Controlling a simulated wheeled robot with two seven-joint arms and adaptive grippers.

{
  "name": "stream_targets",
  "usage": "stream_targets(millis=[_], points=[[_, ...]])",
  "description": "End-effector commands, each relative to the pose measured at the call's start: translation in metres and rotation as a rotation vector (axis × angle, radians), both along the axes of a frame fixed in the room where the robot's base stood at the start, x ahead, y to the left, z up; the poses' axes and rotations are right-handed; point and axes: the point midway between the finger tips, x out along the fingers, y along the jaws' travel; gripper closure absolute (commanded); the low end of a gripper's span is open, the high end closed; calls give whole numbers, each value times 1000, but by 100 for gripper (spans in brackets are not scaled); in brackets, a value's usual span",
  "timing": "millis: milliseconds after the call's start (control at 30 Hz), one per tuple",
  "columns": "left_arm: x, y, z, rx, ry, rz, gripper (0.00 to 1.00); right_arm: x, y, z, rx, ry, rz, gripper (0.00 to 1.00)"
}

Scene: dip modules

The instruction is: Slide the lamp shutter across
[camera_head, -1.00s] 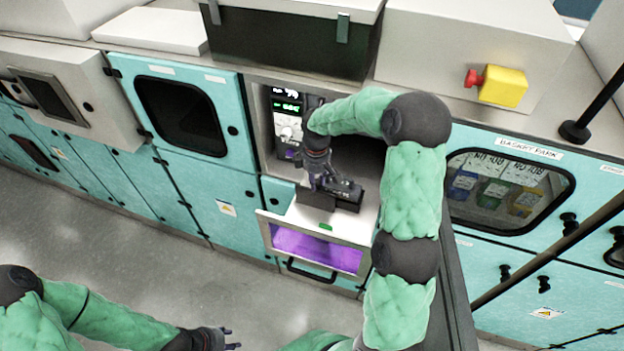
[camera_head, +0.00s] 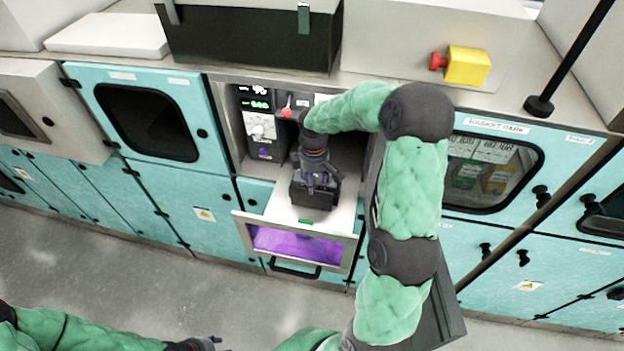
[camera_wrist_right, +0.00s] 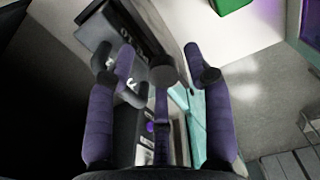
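A black lamp unit (camera_head: 314,194) stands on the white shelf (camera_head: 283,214) in front of the open bay. I cannot clearly separate its shutter from its body in the head view. In the right wrist view the unit is a dark block (camera_wrist_right: 137,28) with pale lettering, and a round dark knob (camera_wrist_right: 163,72) shows near it. My right gripper (camera_head: 322,187) is over the unit and hides part of it. Its fingers (camera_wrist_right: 158,80) are spread, with the knob between them; contact cannot be told. My left gripper (camera_head: 217,343) is low, apart from the bench, its fingers apart and empty.
An instrument panel (camera_head: 261,125) stands in the bay's left side.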

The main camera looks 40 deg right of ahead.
Motion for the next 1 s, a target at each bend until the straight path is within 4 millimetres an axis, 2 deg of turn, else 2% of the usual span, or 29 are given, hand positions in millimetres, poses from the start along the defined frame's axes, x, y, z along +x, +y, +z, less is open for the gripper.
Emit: stream_targets(millis=[233, 367, 800, 1000], points=[[0, 0, 0, 0, 0, 0, 60, 1, 0, 2, 1, -2, 0, 48], [0, 0, 0, 0, 0, 0, 60, 2, 0, 14, -1, -6, 1, 48], [0, 0, 0, 0, 0, 0, 60, 0, -1, 95, 0, -5, 0, 48], [0, 0, 0, 0, 0, 0, 60, 0, -1, 116, 0, -4, -1, 48]])
